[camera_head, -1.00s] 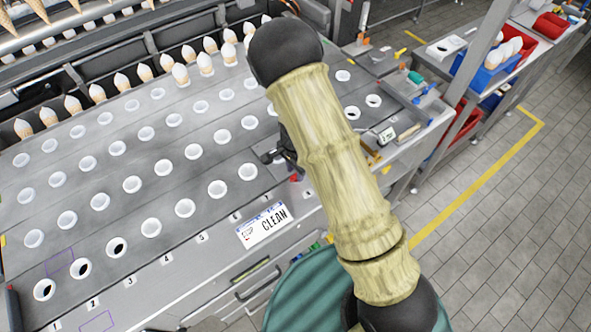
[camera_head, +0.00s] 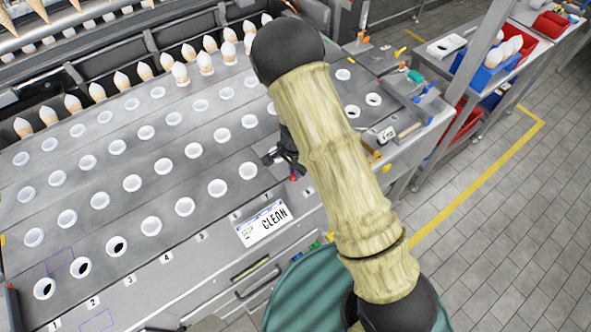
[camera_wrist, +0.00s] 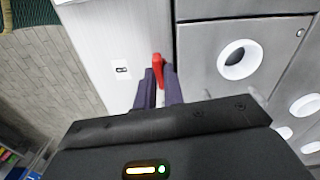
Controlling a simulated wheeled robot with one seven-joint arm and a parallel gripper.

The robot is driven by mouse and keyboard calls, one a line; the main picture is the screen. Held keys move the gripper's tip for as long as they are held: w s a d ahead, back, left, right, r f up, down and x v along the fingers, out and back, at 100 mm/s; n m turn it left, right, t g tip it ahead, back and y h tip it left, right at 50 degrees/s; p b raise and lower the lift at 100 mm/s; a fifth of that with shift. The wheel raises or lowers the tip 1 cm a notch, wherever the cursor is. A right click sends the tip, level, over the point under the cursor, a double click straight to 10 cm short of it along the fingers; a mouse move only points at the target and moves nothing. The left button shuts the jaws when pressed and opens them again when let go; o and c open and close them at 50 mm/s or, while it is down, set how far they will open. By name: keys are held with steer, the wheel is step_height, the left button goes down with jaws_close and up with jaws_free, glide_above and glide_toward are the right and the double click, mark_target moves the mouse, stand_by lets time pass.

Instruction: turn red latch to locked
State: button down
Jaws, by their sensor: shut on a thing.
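The red latch (camera_wrist: 157,62) shows in the wrist view between the two dark fingers of my gripper (camera_wrist: 159,78). The fingers are shut on it, and its red end stands out past the fingertips. In the head view my gripper (camera_head: 288,163) is at the front edge of the machine top, partly hidden behind my arm. A small red bit of the latch (camera_head: 293,178) shows just below it. The latch's base and any lock marking are hidden by the fingers.
The grey machine top (camera_head: 210,215) holds rows of white-rimmed holes, with cones (camera_head: 180,72) along the back. A "CLEAN" sign (camera_head: 263,222) lies on the front edge, left of my gripper. A side table with blue and red bins (camera_head: 488,62) stands at the right.

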steer(key=n+b, duration=0.1)
steer(key=n, duration=0.3)
steer(key=n+b, duration=0.1)
steer(key=n, duration=0.2)
steer(key=shift+n+b, duration=0.3)
steer(key=shift+b, duration=0.1)
steer(key=n+b, duration=0.1)
steer(key=n, duration=0.3)
steer(key=shift+w, duration=0.1)
steer(key=shift+n+b, duration=0.65)
steer(key=shift+n, duration=1.35)
steer(key=shift+r, duration=0.1)
steer(key=c, duration=1.5)
jaws_free()
